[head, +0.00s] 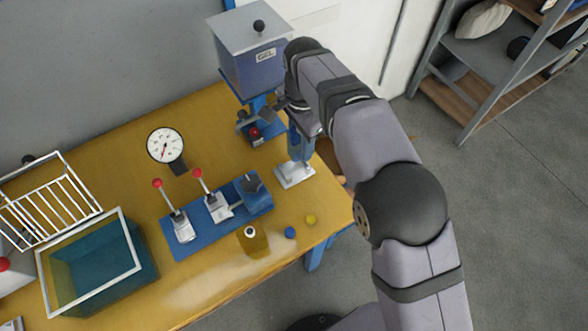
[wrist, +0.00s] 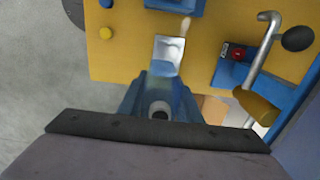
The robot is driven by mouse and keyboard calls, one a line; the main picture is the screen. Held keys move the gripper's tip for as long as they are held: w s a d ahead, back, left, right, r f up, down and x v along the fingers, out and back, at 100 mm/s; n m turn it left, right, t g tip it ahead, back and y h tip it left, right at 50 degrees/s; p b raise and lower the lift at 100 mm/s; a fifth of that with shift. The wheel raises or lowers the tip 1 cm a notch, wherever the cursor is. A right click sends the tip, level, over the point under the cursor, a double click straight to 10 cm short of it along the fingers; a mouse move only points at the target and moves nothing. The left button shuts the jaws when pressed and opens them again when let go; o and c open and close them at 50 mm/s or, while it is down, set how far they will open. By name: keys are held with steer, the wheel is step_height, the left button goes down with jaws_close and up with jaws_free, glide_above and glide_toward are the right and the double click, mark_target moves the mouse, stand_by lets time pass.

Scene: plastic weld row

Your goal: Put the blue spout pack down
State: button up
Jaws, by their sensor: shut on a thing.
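The blue spout pack (wrist: 158,95) is in my gripper in the wrist view, with its round pale spout and dark opening facing the camera. In the head view my gripper (head: 303,130) is at the table's right end, beside the blue GEL dispenser. The pack (head: 296,146) shows there as a blue upright shape below my gripper, partly covered by my arm. A pale plate (head: 294,176) shows at its lower end, also in the wrist view (wrist: 168,52). I cannot tell whether the pack touches the plate.
The GEL dispenser (head: 250,62) stands behind my gripper. A blue base (head: 222,222) with two red-knobbed levers is to the left. An amber pack (head: 253,243), a blue cap (head: 290,232) and a yellow cap (head: 311,219) lie near the front edge. A teal tank (head: 138,283) stands at far left.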

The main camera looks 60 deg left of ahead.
steer(key=shift+s+a, duration=0.5)
steer(key=shift+a, duration=0.3)
steer(key=shift+f+p, duration=1.4)
steer(key=shift+f, duration=3.55)
steer(key=shift+f, duration=0.1)
steer(key=shift+f, duration=0.1)
steer(key=o, duration=1)
steer(key=shift+o, duration=0.2)
step_height(320, 180, up, 12)
steer(key=b, duration=0.3)
steer(key=shift+r, duration=0.2)
